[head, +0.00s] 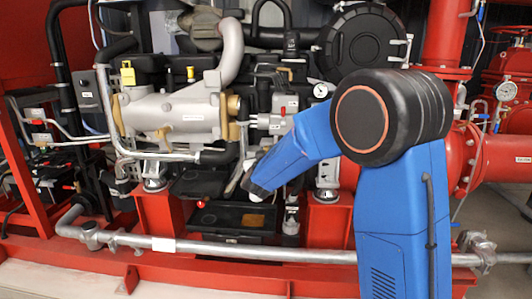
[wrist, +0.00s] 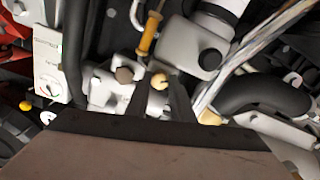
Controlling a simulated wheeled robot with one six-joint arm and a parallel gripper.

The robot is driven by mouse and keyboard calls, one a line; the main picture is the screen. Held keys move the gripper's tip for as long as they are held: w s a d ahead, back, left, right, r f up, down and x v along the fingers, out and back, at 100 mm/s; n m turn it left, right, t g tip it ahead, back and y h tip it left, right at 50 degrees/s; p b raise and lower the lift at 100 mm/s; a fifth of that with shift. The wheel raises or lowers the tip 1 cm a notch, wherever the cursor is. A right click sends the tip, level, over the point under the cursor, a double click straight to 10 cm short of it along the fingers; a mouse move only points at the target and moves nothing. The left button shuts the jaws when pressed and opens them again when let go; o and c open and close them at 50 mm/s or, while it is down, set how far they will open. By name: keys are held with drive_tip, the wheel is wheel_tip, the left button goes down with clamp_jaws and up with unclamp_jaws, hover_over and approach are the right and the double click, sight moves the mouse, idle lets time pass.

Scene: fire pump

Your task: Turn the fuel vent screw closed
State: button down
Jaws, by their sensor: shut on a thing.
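In the wrist view, the fuel vent screw (wrist: 160,81) appears as a small brass-yellow head on a grey metal block. The two dark fingers of my gripper (wrist: 161,88) stand one on each side of it, shut on the screw. Their lower parts merge into the dark gripper body at the bottom of the view. In the head view, my blue arm reaches left into the engine, and my gripper (head: 248,185) is small and partly hidden there. The screw cannot be made out in the head view.
An orange-yellow handle (wrist: 149,36) sits just above the screw. A dull hex bolt (wrist: 124,75) is close on its left. A shiny pipe (wrist: 243,58) and black hose (wrist: 262,97) are at right. A red frame rail with a grey pipe (head: 220,250) runs in front of the engine.

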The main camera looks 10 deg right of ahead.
drive_tip(key=shift+m, duration=0.4)
drive_tip(key=m, duration=2.3)
drive_tip(key=shift+d+f, duration=0.15)
drive_tip(key=shift+f, duration=0.05)
drive_tip(key=shift+s, duration=0.1)
drive_tip(key=c, duration=1.5)
unclamp_jaws()
drive_tip(key=shift+c, duration=0.2)
